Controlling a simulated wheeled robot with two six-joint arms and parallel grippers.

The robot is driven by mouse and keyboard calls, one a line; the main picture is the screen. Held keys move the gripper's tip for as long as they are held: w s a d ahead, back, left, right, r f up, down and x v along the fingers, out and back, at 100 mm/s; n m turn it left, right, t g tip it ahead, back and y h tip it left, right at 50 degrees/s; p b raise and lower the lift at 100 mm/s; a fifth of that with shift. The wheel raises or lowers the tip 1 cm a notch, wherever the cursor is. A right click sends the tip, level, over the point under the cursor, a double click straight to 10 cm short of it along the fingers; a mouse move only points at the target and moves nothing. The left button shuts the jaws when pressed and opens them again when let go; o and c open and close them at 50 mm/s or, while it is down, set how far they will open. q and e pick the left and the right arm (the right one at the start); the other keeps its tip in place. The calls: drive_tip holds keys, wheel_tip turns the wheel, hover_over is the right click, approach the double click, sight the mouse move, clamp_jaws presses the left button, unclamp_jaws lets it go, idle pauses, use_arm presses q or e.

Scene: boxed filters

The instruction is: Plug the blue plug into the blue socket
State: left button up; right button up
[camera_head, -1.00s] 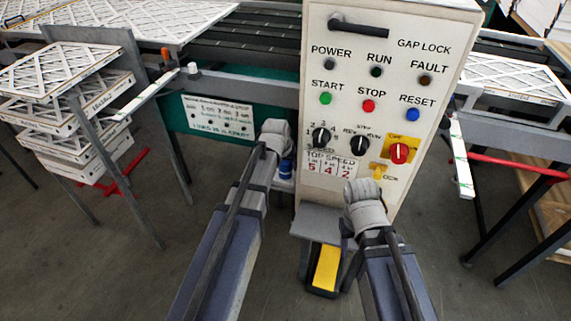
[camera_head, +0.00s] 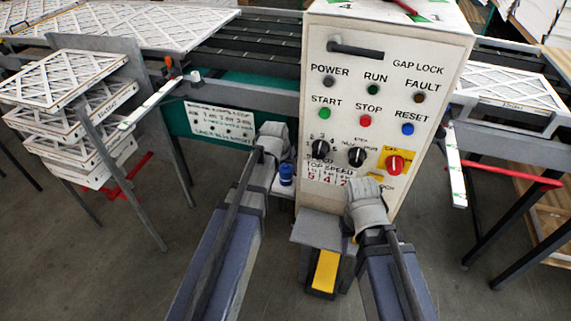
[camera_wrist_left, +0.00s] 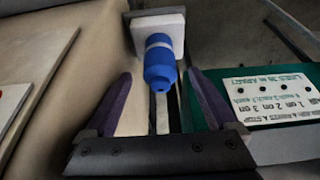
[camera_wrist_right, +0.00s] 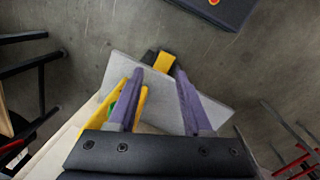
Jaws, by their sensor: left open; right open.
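A blue cylindrical connector (camera_head: 286,174) with a pale band sits beside the left edge of the control panel. In the left wrist view the connector (camera_wrist_left: 160,65) juts from a white block (camera_wrist_left: 158,30) towards my left gripper (camera_wrist_left: 160,95). I cannot tell whether it is the plug or the socket; no second blue connector is identifiable. My left gripper (camera_head: 272,133) is open, its fingers on either side of the connector's near end with gaps between. My right gripper (camera_head: 363,188) is open in front of the panel's lower part. In the right wrist view nothing is clearly held between its fingers (camera_wrist_right: 158,80).
The control panel (camera_head: 375,90) with buttons and knobs stands ahead. A grey shelf (camera_head: 318,228) and a yellow pedal (camera_head: 326,269) are below it. Stacked filters (camera_head: 75,105) stand on a rack at left. A red bar (camera_head: 505,173) is at right. The floor between is clear.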

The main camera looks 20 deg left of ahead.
use_arm(q)
drive_tip(key=p+v, duration=0.2)
drive_tip(key=v, duration=0.1)
drive_tip(key=shift+r, duration=0.1)
use_arm(e)
wheel_tip(320, 180, up, 3)
drive_tip(key=shift+f, duration=0.1)
idle(0.4)
